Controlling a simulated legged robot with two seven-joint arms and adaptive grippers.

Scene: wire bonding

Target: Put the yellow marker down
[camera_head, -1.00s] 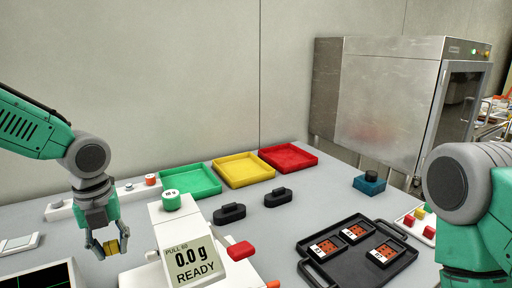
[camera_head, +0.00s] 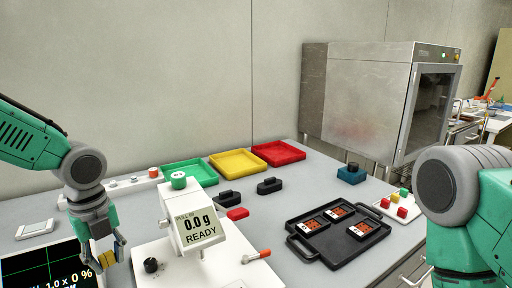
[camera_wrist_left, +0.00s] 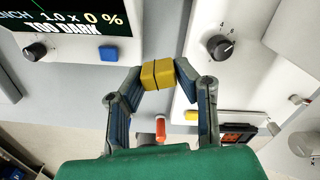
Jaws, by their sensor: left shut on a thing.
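The yellow marker (camera_wrist_left: 157,74) is a small yellow block with a dark line across it. It sits between the fingertips of my left gripper (camera_wrist_left: 158,76), which is shut on it. In the head view my left gripper (camera_head: 108,254) points down, with the marker (camera_head: 121,242) partly hidden by the fingers. It is between the dark monitor screen and the white pull tester. I cannot tell how high the marker is above the bench. My right arm shows at the right edge, but its gripper is out of view.
The pull tester (camera_head: 198,222) reads 0.0 g READY. The monitor (camera_head: 40,268) reads TOO DARK in the wrist view. Green (camera_head: 190,166), yellow (camera_head: 237,151) and red (camera_head: 278,142) trays stand at the back. A black tray (camera_head: 330,254) holds several parts. Bare bench lies left of the pull tester.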

